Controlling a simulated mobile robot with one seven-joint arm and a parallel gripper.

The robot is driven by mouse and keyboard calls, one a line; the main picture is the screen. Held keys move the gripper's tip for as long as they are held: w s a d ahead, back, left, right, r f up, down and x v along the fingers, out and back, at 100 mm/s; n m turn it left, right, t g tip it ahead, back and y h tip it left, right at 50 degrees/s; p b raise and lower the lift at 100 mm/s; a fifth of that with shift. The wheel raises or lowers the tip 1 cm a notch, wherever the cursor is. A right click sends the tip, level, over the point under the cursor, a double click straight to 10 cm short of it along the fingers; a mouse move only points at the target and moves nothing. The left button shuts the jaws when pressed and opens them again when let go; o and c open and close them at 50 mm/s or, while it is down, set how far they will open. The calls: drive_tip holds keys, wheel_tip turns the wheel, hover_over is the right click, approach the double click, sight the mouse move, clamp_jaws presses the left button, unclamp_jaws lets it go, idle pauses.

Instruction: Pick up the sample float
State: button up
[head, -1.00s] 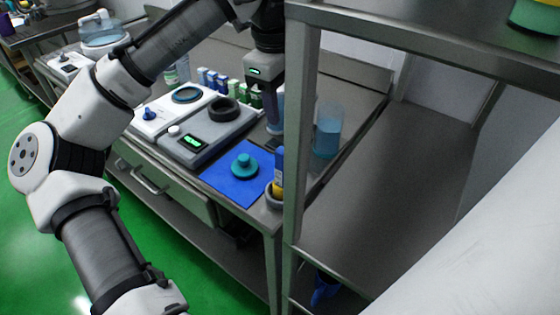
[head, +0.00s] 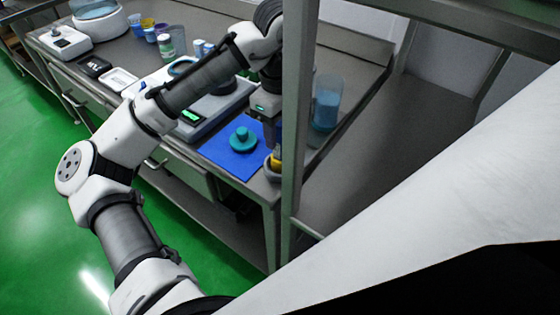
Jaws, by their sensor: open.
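A slim upright piece with a yellow lower part (head: 276,159), probably the sample float, stands in a small grey cup (head: 270,170) at the front corner of the bench, by the shelf post. My gripper (head: 271,140) points down just above it; its fingers are dark and partly hidden by the post. The jaws are open, and I cannot tell if they reach around the piece's top. A teal knobbed disc (head: 243,140) lies on a blue mat (head: 222,150) left of the cup.
A steel shelf post (head: 294,110) stands close right of my gripper. A clear cylinder with blue liquid (head: 326,108) is behind it. A grey scale (head: 192,122) and several bottles and cups stand to the left.

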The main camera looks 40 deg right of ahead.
drive_tip(key=shift+f, duration=1.05)
clamp_jaws()
drive_tip(key=shift+r, duration=0.1)
